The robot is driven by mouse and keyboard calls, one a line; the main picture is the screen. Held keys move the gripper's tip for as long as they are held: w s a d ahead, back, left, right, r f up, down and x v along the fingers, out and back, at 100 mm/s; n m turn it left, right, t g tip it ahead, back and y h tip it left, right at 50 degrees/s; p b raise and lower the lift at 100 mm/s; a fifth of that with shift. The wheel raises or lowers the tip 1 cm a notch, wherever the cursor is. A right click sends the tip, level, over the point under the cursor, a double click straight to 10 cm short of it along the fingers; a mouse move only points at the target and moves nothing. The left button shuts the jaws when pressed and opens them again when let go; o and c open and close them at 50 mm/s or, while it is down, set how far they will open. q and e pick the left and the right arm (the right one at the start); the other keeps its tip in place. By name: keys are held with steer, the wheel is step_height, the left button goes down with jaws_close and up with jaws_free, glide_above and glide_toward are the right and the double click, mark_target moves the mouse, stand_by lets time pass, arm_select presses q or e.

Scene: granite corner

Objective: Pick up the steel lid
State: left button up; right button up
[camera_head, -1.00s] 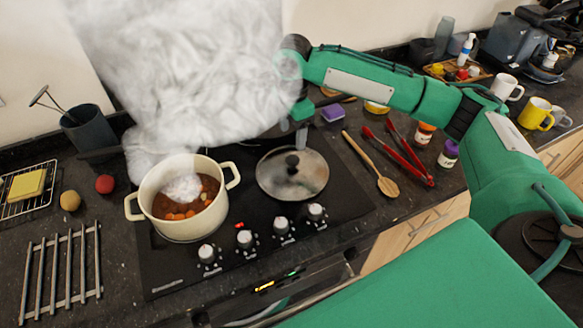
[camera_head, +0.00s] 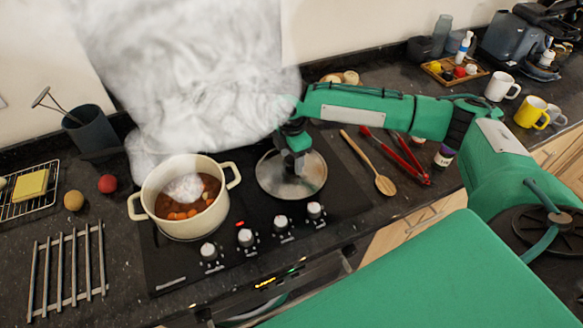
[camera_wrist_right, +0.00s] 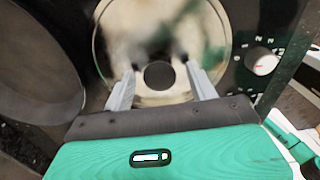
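The steel lid (camera_head: 310,180) lies flat on the black cooktop, just right of the cream pot (camera_head: 170,222). My right gripper (camera_head: 293,165) points down over the lid's middle and covers its knob in the head view. In the right wrist view, the lid (camera_wrist_right: 112,35) fills the top middle. Its dark round knob (camera_wrist_right: 158,76) shows between the two grey fingers of my right gripper (camera_wrist_right: 160,80). The fingers stand apart with gaps on both sides of the knob. My left gripper is not in view.
The pot holds orange stew, and thick steam hides the wall and back of the cooktop. Control knobs (camera_head: 246,238) line the cooktop's front. A wooden spoon (camera_head: 372,165) and red tongs (camera_head: 405,155) lie to the right. A metal rack (camera_head: 68,270) lies at left.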

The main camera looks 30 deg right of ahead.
jaws_close()
